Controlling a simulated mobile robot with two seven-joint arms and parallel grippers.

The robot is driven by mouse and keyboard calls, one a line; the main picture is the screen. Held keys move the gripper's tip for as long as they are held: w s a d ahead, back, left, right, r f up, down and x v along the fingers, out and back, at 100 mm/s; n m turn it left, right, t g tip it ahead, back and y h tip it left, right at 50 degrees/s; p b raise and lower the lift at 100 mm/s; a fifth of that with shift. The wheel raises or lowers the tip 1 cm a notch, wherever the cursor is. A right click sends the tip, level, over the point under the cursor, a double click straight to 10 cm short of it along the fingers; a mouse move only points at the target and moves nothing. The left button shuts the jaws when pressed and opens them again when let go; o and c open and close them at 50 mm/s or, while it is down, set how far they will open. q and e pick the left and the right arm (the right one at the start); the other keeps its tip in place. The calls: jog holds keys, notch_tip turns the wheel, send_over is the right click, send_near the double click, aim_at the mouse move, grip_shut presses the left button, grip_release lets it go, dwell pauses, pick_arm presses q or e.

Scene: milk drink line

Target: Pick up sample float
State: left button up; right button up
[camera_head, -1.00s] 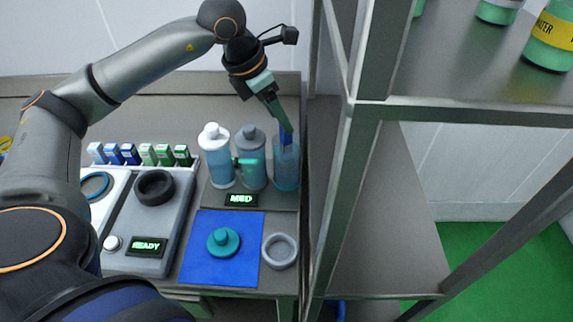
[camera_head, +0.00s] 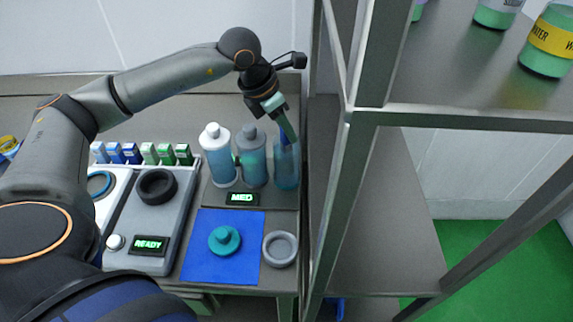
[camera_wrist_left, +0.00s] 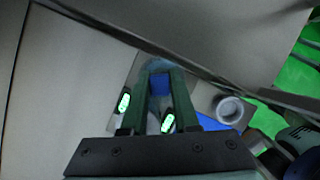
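My left gripper (camera_head: 286,126) is at the mouth of the clear bluish cylinder (camera_head: 287,172), the rightmost of three vessels. A blue piece shows at the fingertips; it may be the sample float. In the left wrist view, this blue piece (camera_wrist_left: 160,84) fills the gap between the two green fingers of the left gripper (camera_wrist_left: 161,75), which stand apart. Whether they touch it is not clear. The cylinder lies around and behind the fingertips there and is largely hidden. My right gripper is not in view.
A white-capped bottle (camera_head: 218,160) and a grey-capped bottle (camera_head: 251,158) stand close on the left. A metal rack post (camera_head: 336,170) rises close on the right. In front are a blue mat (camera_head: 200,260) with a teal knobbed disc (camera_head: 224,240), and a grey ring (camera_head: 280,249).

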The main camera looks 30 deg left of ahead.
pick_arm(q)
grip_shut()
dwell(0.5)
